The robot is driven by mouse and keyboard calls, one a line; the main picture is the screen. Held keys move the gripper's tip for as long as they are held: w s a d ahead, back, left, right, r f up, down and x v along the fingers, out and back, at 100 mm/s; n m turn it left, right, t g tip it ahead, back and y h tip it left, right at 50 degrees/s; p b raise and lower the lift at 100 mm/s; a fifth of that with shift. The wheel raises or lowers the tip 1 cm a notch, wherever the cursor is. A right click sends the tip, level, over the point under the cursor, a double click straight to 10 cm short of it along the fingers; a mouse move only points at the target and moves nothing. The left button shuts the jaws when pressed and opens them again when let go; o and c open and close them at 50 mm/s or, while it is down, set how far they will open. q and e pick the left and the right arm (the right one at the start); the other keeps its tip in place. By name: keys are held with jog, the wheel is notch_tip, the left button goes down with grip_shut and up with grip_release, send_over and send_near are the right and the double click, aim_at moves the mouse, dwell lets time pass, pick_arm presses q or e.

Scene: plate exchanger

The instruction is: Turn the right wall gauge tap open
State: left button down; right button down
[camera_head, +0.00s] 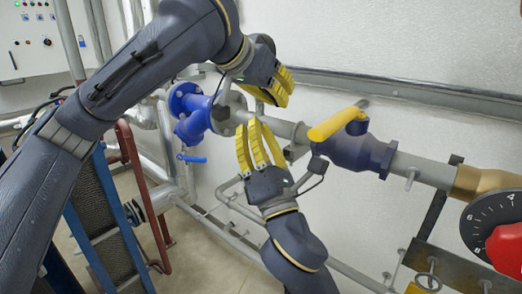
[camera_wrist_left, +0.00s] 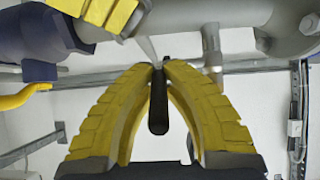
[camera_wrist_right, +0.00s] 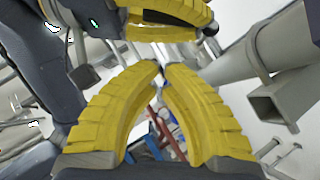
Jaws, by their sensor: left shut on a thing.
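My left gripper (camera_head: 276,95) reaches in front of the wall pipe, its yellow fingers pointing down and right. In the left wrist view its fingertips (camera_wrist_left: 158,66) are closed on a narrow black bar (camera_wrist_left: 158,105), which looks like a tap lever. The tap's body and the gauge cannot be made out behind the fingers. My right gripper (camera_head: 258,145) is just below the left one, fingers pointing up in front of the pipe. In the right wrist view its fingertips (camera_wrist_right: 164,68) meet, with no held thing visible.
A yellow-handled valve (camera_head: 338,124) sits on the pipe to the right, and a blue flanged valve (camera_head: 197,112) to the left. A black dial with a red knob (camera_head: 506,248) stands at the right edge. A control box (camera_head: 30,38) hangs at upper left.

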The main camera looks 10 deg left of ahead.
pick_arm(q)
jog(key=shift+a+r, duration=0.1)
jog(key=shift+r, duration=0.1)
pick_arm(e)
jog(key=shift+w+d+r, duration=0.3)
jog(key=shift+w+r, duration=0.25)
jog(key=shift+r, duration=0.35)
jog(key=shift+w+d+r, duration=0.25)
jog(key=shift+w+r, duration=0.25)
jog(key=shift+r, duration=0.35)
jog(key=shift+w+d+r, duration=0.2)
jog(key=shift+w+r, duration=0.05)
jog(key=shift+r, duration=0.35)
pick_arm(q)
jog(key=c, duration=1.6)
grip_release()
jog(key=shift+a, duration=0.1)
jog(key=shift+o, duration=1)
jog(key=shift+f, duration=0.15)
pick_arm(e)
jog(key=shift+s+a, duration=0.1)
